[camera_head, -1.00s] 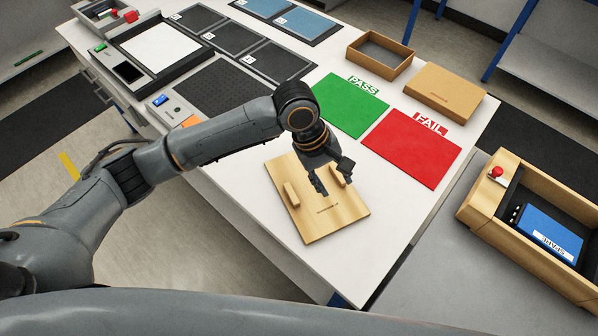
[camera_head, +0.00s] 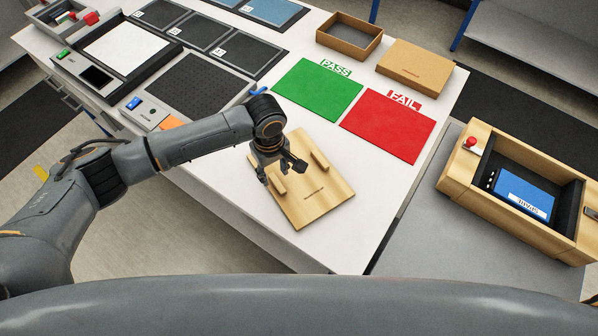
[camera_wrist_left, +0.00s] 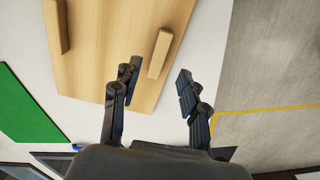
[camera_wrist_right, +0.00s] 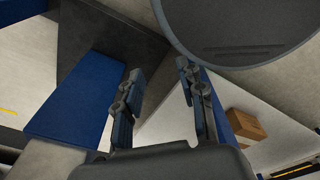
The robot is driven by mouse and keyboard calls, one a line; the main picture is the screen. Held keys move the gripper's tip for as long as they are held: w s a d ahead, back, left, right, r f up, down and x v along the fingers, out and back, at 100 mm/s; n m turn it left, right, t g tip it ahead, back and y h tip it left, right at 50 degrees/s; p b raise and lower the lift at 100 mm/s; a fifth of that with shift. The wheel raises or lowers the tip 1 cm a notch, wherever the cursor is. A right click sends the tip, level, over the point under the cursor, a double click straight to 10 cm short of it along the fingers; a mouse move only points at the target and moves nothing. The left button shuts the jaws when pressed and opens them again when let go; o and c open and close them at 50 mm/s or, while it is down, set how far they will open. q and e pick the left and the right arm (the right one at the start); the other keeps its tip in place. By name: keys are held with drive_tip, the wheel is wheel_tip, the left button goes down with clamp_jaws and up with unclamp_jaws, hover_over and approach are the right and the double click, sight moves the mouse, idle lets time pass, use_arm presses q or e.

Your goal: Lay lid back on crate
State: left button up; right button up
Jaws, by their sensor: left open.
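The lid (camera_head: 315,205) is a flat pale wooden board with two raised handle bars, lying on the white table. My left gripper (camera_head: 281,172) is open and empty above the lid's left part, close to its left handle (camera_head: 276,184). In the left wrist view, that handle (camera_wrist_left: 160,54) lies just ahead of the gap between the open fingers (camera_wrist_left: 156,83), apart from them. The open wooden crate (camera_head: 457,159) stands at the right on a grey surface and holds a blue box (camera_head: 522,192). My right gripper (camera_wrist_right: 159,76) shows only in its wrist view, fingers parted, nothing between them.
A green PASS mat (camera_head: 318,89) and a red FAIL mat (camera_head: 388,125) lie behind the lid. An open cardboard box (camera_head: 349,47) and a closed one (camera_head: 415,68) stand at the back. The white table right of the lid is clear.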

sight(277, 183)
use_arm(q)
drive_tip(key=f, duration=0.4)
drive_tip(key=shift+d+f+p, duration=0.2)
drive_tip(key=shift+d+p, duration=0.05)
drive_tip(key=shift+p, duration=0.15)
drive_tip(key=shift+s, duration=0.1)
drive_tip(key=shift+c, duration=0.5)
clamp_jaws()
drive_tip(key=shift+r, duration=0.1)
